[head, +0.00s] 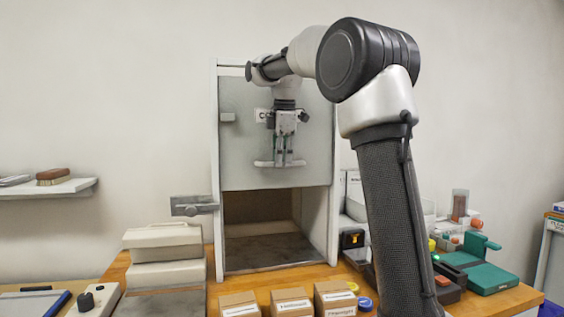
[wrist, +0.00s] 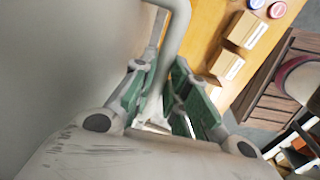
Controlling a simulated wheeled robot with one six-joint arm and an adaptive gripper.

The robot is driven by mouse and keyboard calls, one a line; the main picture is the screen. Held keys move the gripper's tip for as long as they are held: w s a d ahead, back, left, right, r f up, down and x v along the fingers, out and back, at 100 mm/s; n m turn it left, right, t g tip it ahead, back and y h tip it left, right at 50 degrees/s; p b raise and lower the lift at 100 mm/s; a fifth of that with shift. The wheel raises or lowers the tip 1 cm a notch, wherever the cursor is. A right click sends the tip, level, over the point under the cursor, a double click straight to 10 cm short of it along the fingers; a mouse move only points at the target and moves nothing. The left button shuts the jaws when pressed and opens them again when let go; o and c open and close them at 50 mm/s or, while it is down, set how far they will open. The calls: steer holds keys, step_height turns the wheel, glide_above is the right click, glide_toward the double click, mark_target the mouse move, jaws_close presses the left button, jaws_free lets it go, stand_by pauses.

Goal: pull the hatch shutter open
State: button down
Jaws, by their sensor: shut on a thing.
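The hatch shutter (head: 244,150) is a grey panel in a white upright frame. It is partly raised: the lower part of the hatch opening (head: 262,225) is uncovered and shows a dark, empty inside. A pale bar handle (head: 264,164) runs across the shutter near its lower edge. My gripper (head: 284,162) points down in front of the shutter and is shut on the handle. In the wrist view, the green fingers (wrist: 160,95) close around the light grey handle (wrist: 177,40), and the shutter face fills the left side.
Several cardboard boxes (head: 292,302) stand on the wooden counter in front of the hatch. A metal latch plate (head: 193,205) sticks out left of the frame. Pale cases (head: 163,243) stand at the left, a green device (head: 485,272) at the right. A shelf (head: 50,188) holds a brush.

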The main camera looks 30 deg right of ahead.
steer(key=c, duration=1.4)
jaws_free()
steer(key=shift+r, duration=0.1)
steer(key=r, duration=0.3)
steer(key=s+r, duration=0.1)
steer(key=r, duration=0.3)
steer(key=s+r, duration=0.1)
steer(key=r, duration=0.3)
steer(key=shift+s+a+r, duration=0.1)
steer(key=shift+a+r, duration=0.1)
steer(key=shift+r, duration=0.05)
steer(key=s+f+m, duration=0.5)
steer(key=s+f, duration=0.4)
steer(key=s, duration=0.1)
steer(key=s+f+m+t, duration=0.1)
steer(key=s+f+m, duration=0.4)
steer(key=s+f, duration=0.5)
steer(key=s+f+m+t, duration=0.1)
steer(key=s+f+m, duration=0.4)
steer(key=s+f, duration=0.5)
steer(key=shift+s+a+m, duration=0.15)
steer(key=shift+a+m, duration=0.15)
steer(key=shift+m, duration=0.1)
